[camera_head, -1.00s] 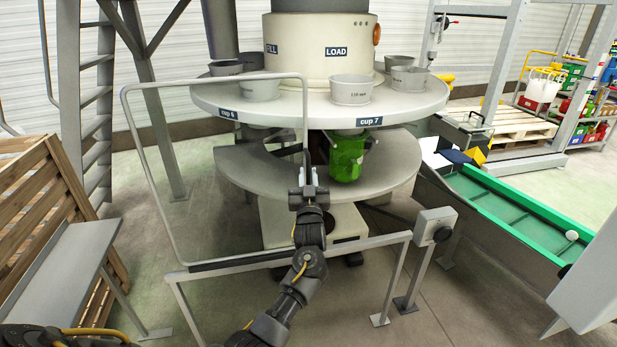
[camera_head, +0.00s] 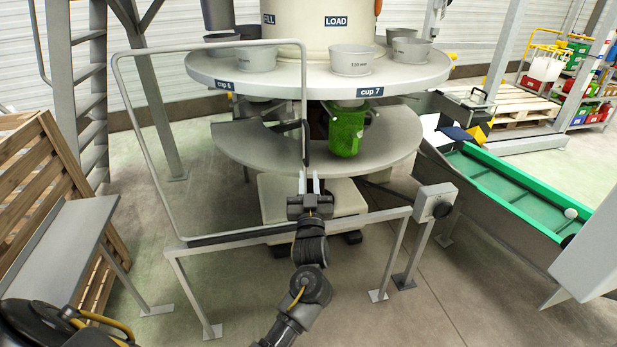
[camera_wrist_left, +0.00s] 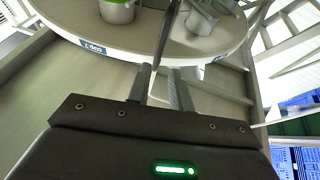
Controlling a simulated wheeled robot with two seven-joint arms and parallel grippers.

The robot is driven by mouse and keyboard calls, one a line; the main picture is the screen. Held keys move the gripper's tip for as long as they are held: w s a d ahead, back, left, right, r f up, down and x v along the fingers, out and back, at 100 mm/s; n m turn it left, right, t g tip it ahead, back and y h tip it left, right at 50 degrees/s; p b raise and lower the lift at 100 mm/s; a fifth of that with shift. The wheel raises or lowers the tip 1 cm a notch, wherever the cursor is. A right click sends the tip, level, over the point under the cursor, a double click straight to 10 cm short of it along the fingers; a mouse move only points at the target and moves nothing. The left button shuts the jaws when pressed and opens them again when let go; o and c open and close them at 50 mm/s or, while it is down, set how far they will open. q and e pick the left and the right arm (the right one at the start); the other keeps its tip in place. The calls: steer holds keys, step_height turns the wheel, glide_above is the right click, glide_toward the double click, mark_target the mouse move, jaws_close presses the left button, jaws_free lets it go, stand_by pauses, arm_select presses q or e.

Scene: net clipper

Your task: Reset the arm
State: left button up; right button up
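My left gripper (camera_head: 310,182) is in the middle of the head view, in front of the round two-level machine. Its two fingers (camera_wrist_left: 160,90) stand apart in the left wrist view, with nothing visibly held between them. The dark lower end of the guard frame's upright bar (camera_head: 305,140) is just beyond the fingertips. I cannot tell whether it touches them. My right gripper is not in view.
The grey guard frame (camera_head: 118,90) and its low rail (camera_head: 350,220) stand before the machine's tables. A green bag (camera_head: 346,130) hangs under cup 7. A control box (camera_head: 434,202) and green conveyor (camera_head: 500,180) are right; wooden slats (camera_head: 60,180) are left.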

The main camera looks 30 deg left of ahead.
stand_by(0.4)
arm_select(q)
steer(key=w+d+f+m+h, duration=0.3)
steer(key=d+f+h, duration=0.15)
steer(key=f, duration=0.45)
steer(key=s+d+f+m+g+h, duration=0.1)
steer(key=s+f+g+h, duration=0.15)
steer(key=f, duration=0.85)
steer(key=s+d+f+m+g+h, duration=0.1)
steer(key=s+d+f+g, duration=0.2)
steer(key=f, duration=0.8)
steer(key=s+f+m+g+h, duration=0.2)
steer(key=s+f, duration=0.3)
steer(key=f, duration=0.5)
steer(key=s+a+f+g, duration=0.1)
steer(key=s+f+g, duration=0.2)
steer(key=s+f, duration=0.65)
steer(key=s+a+f+m+g+h, duration=0.1)
steer(key=s+f+g, duration=0.35)
steer(key=s, duration=0.75)
steer(key=s+a+f+g, duration=0.1)
steer(key=s+f, duration=0.8)
steer(key=s, duration=0.2)
steer(key=s+a+f+g, duration=0.1)
steer(key=s, duration=0.7)
steer(key=s+a+f+g, duration=0.1)
steer(key=s+a, duration=0.1)
steer(key=s, duration=0.7)
steer(key=shift+a+g, duration=0.25)
steer(key=shift+g, duration=0.05)
